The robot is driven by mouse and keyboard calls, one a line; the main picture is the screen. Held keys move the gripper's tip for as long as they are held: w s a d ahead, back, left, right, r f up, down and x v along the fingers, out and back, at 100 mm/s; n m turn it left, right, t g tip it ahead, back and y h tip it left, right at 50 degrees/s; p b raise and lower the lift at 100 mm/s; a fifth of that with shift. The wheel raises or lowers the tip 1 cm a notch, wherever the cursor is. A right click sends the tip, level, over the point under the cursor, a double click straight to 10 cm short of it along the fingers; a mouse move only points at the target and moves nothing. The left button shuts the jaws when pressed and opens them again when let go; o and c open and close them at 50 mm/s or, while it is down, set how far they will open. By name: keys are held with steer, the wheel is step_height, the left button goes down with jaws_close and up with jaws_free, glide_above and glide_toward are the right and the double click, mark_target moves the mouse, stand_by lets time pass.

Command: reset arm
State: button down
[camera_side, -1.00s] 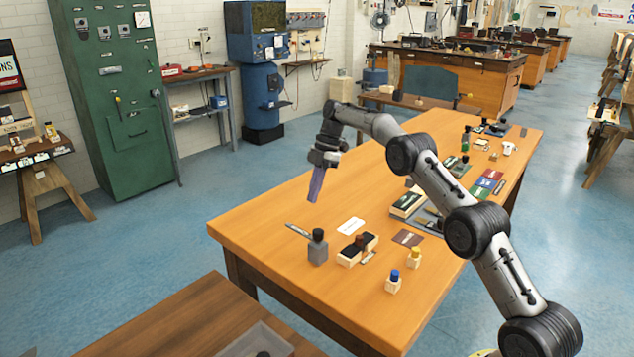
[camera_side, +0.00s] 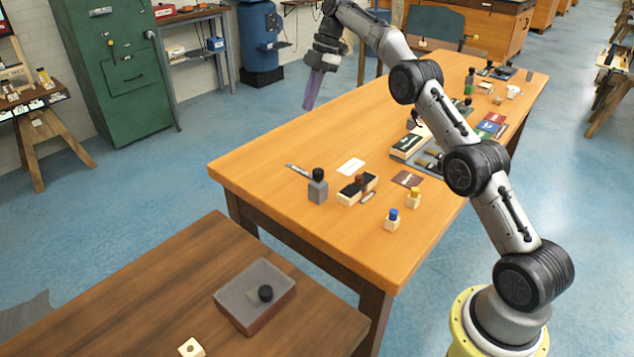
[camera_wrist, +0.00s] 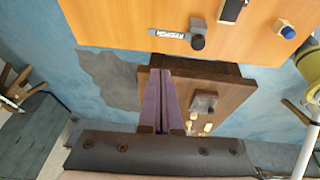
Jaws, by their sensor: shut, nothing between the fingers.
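My gripper (camera_side: 313,88) is raised in the air above the far left edge of the orange work table (camera_side: 262,158) in the side view. Its two purple fingers are shut together with nothing between them. In the wrist view the closed fingers (camera_wrist: 161,90) point out past the table's edge, over a darker brown table (camera_wrist: 222,92). My arm reaches up from its yellow base at the lower right and bends over the table.
The orange table carries a grey bottle with a black top (camera_side: 318,187), a black-topped wooden block (camera_side: 357,189), a blue-capped block (camera_side: 392,220) and a yellow-capped block (camera_side: 414,198). The orange table's near left part is clear.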

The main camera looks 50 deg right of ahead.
steer(key=s+a+r+t+h, duration=0.1)
steer(key=s+a+r, duration=0.5)
steer(key=r, duration=0.3)
steer(key=s+a+r+t, duration=0.1)
steer(key=s+a+r, duration=0.55)
steer(key=r, duration=0.35)
steer(key=s+a+r+m, duration=0.1)
steer(key=s+a+m, duration=0.2)
steer(key=s, duration=0.6)
steer(key=s+a+f+m+t+h, duration=0.1)
steer(key=s+f+m, duration=0.2)
steer(key=s, duration=0.5)
steer(key=s+f+m+t+h, duration=0.1)
steer(key=s+f+m, duration=0.1)
steer(key=s+f, duration=0.35)
steer(key=s+d+f+m+h, duration=0.1)
steer(key=s+f+m, duration=0.5)
steer(key=f+m, duration=0.3)
steer(key=shift+s+d+f+m, duration=0.25)
steer(key=shift+s+f+m, duration=0.1)
steer(key=shift+f, duration=0.35)
